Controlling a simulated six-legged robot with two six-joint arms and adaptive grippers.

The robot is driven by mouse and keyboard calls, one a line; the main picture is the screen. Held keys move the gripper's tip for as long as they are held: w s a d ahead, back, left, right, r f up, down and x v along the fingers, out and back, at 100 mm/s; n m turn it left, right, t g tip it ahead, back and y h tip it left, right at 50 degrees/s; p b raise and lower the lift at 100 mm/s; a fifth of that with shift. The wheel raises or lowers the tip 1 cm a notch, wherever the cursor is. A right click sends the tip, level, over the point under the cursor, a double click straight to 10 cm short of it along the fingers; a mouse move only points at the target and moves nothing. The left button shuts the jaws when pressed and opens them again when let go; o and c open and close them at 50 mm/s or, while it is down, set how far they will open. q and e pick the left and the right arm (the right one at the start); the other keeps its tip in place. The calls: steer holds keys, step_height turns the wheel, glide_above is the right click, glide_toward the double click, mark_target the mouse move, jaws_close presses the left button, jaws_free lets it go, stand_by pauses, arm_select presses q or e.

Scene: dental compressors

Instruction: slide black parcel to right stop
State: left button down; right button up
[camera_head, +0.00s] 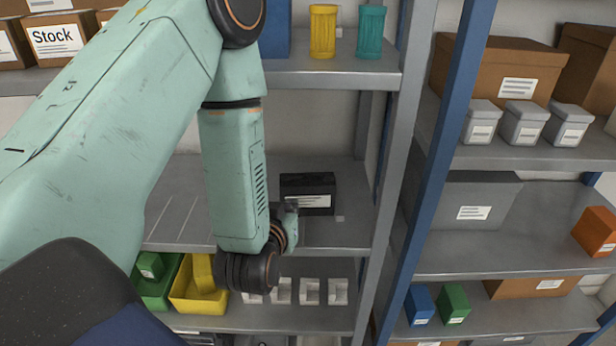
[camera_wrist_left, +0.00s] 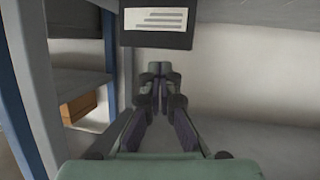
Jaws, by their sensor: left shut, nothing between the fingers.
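The black parcel (camera_head: 308,193) is a dark box with a white label on its front. It stands on the middle shelf (camera_head: 190,215) of the left rack, a little left of the right-hand post. In the left wrist view the parcel (camera_wrist_left: 157,30) is at the top, ahead of the fingers. My left gripper (camera_head: 291,213) is at the parcel's left front corner, partly hidden by its own wrist. In the left wrist view its fingers (camera_wrist_left: 160,78) are together and empty. Contact with the parcel cannot be told.
The grey rack post (camera_head: 388,170) rises right of the parcel, with free shelf between. The upper shelf (camera_head: 340,75) holds a yellow cup (camera_head: 323,32) and a teal cup (camera_head: 370,33). Below are several white holders (camera_head: 310,291) and a yellow bin (camera_head: 200,300).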

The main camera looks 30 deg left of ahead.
mark_target(304, 185)
arm_select(q)
steer(key=shift+m, duration=0.5)
steer(key=w+a, duration=0.1)
steer(key=w, duration=0.2)
steer(key=w+a+p, duration=0.1)
steer(key=w, duration=0.3)
steer(key=w+a, duration=0.2)
steer(key=w, duration=0.2)
steer(key=shift+p, duration=0.35)
steer(key=shift+w+a+f, duration=0.1)
steer(key=shift+w+f, duration=0.15)
steer(key=shift+f, duration=0.25)
steer(key=shift+s+f, duration=0.15)
steer(key=shift+f, duration=0.2)
steer(key=shift+s, duration=0.1)
